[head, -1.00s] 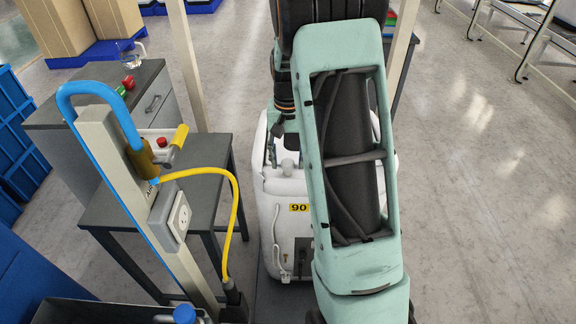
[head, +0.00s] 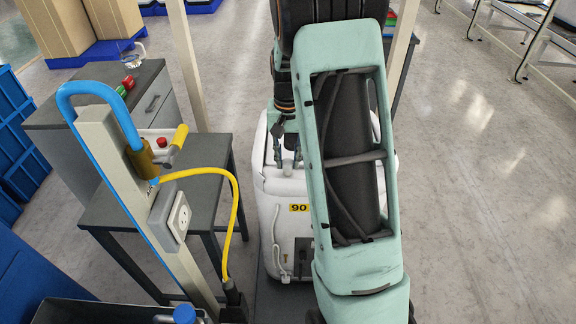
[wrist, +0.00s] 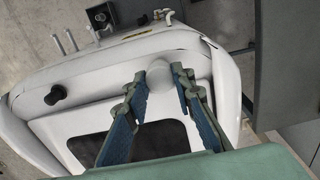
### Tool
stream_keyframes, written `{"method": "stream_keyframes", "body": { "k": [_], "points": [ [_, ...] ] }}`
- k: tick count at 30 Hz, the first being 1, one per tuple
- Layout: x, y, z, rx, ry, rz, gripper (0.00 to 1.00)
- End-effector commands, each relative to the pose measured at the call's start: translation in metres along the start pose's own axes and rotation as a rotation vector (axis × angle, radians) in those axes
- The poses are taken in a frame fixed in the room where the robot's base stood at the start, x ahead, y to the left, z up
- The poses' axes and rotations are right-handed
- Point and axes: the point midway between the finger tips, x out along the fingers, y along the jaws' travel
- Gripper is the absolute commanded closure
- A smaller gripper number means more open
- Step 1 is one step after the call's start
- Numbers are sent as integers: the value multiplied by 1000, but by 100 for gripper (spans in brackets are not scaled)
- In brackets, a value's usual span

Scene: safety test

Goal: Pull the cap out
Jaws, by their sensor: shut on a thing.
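The cap is a white rounded knob (wrist: 158,79) at the top rim of a white machine (wrist: 70,85) in the wrist view. My gripper (wrist: 159,73) has its blue-padded, green-grey fingers on either side of the cap and is shut on it. The frames do not show whether the cap sits fully in its opening. In the head view, the white machine (head: 290,232) with a yellow "90" label stands beyond my arm. My gripper (head: 287,158) reaches down to its top there, and the cap is too small to tell.
A dark knob (wrist: 56,94) and several small fittings stand on the machine in the wrist view. A post with a blue hose, yellow cable and socket (head: 179,215) stands left, beside a grey table (head: 205,165).

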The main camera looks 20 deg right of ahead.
Motion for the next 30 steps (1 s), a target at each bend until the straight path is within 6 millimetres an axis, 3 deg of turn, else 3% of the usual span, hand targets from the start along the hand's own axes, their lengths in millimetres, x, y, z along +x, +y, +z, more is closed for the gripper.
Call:
{"method": "stream_keyframes", "body": {
  "k": [8, 30],
  "points": [
    [-2, 0, 0, 0, 0, 0, 100],
    [-32, 0, 0, 0, 1, 0, 100]
  ]
}}
